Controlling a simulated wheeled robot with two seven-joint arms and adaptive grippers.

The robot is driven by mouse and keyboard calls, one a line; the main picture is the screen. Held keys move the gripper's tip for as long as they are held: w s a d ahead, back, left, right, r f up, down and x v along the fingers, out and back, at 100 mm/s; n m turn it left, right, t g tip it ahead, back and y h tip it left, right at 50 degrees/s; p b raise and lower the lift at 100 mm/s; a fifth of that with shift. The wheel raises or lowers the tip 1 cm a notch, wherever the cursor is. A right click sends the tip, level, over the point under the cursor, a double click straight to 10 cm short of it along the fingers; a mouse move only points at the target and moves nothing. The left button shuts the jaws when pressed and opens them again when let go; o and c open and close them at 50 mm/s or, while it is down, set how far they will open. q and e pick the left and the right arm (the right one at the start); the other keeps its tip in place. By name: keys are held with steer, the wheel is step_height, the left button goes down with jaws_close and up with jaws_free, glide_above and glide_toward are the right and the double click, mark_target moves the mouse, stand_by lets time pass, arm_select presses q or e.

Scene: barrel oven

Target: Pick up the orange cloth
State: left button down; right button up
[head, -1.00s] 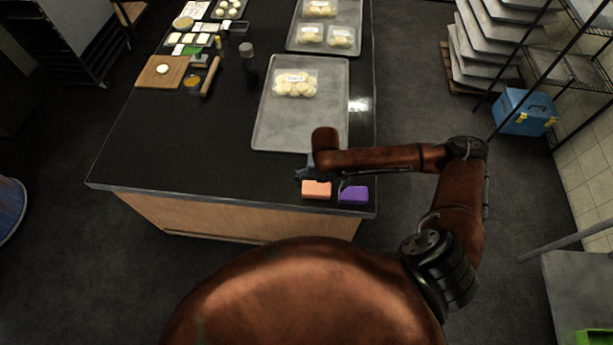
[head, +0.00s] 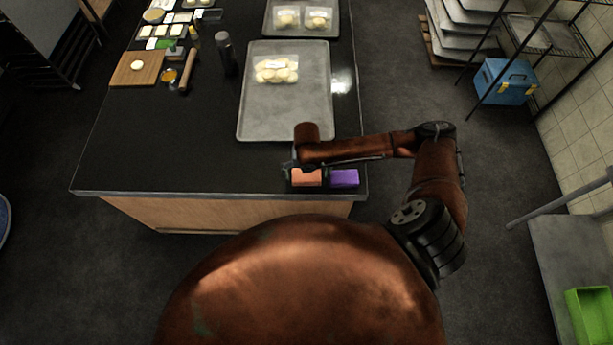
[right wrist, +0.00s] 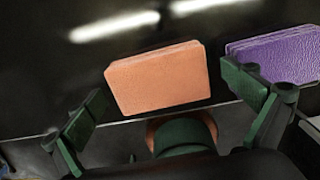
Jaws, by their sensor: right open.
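The orange cloth (head: 306,178) is a flat folded block at the front edge of the black counter, left of a purple cloth (head: 344,178). In the right wrist view the orange cloth (right wrist: 159,77) lies ahead of and between the two fingers, with the purple cloth (right wrist: 278,55) beyond the right finger. My right gripper (right wrist: 165,105) is open and empty. In the head view it (head: 296,170) is above the orange cloth, partly hidden by my arm. No contact with the cloth can be seen. My left gripper is not in view.
A grey tray (head: 258,118) with bagged dough lies behind the cloths. A dark bottle (head: 225,54), a rolling pin (head: 187,72) and a wooden board (head: 122,71) stand farther left. The counter's front left is clear. A blue box (head: 503,83) is on the floor at right.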

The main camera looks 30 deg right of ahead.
steer(key=shift+c, duration=0.4)
steer(key=c, duration=1.2)
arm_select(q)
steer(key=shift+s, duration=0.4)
arm_select(e)
steer(key=shift+o, duration=0.2)
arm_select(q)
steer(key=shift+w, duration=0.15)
arm_select(e)
steer(key=shift+r, duration=0.15)
